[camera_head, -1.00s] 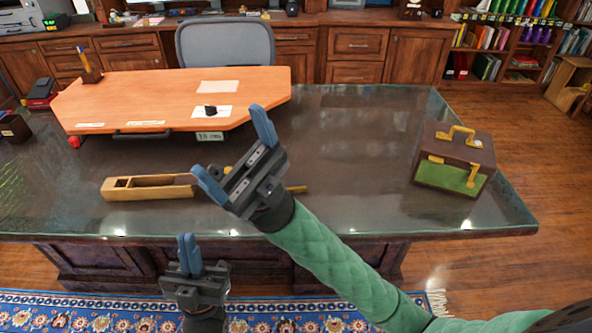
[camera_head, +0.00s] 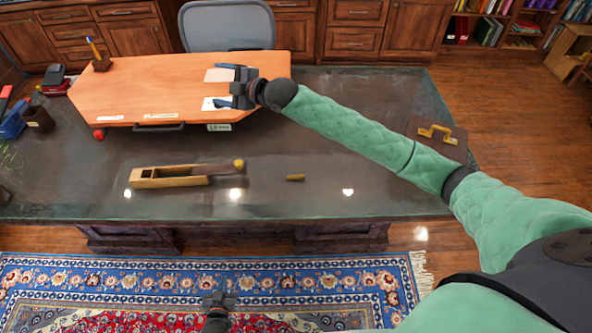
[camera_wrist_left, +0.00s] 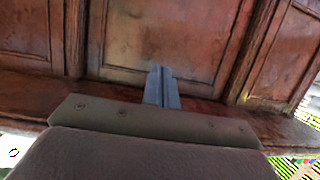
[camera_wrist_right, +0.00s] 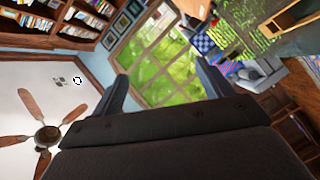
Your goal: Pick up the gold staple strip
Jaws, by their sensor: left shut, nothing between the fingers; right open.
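A small gold piece (camera_head: 295,177), which looks like the gold staple strip, lies on the dark desk top right of the wooden plane. My right gripper (camera_head: 226,86) is open and empty over the papers on the orange board, up and left of the gold piece. Its spread fingers (camera_wrist_right: 165,85) show in the right wrist view, facing a window, so the gold piece is not in that view. My left gripper (camera_head: 218,284) is shut and empty in front of the desk, above the rug. In the left wrist view its closed fingers (camera_wrist_left: 162,85) face the desk's wood panels.
A wooden plane (camera_head: 170,177) lies left of the gold piece. The orange board (camera_head: 130,92) covers the back left. Desk around the gold piece is clear. Cups and a stapler stand far left.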

